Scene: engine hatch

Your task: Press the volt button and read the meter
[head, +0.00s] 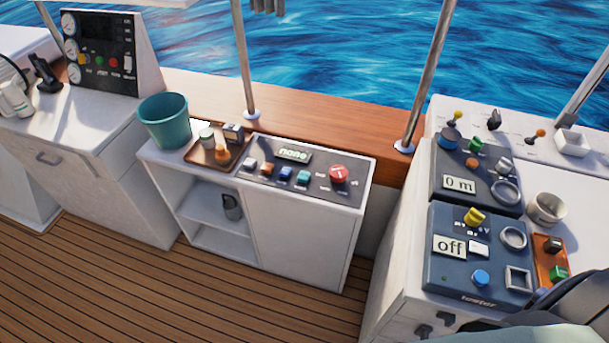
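A dark blue tester panel (455,292) lies on the right-hand console, marked "tester" at its front. Its white meter display (450,246) reads "off". It carries a yellow knob (474,216) with small letters below it, a white button (479,248) and a blue button (480,278). I cannot tell which of these is the volt button. A second panel (330,194) on the middle cabinet has a display (293,155) reading "none", a row of coloured buttons and a red knob (339,173).
Behind the tester, another panel (448,208) displays "0 m". A metal cup (546,208) and an orange tray (541,267) with small blocks stand to its right. A teal bucket (165,122) stands on the middle cabinet. The wooden deck (150,290) is clear.

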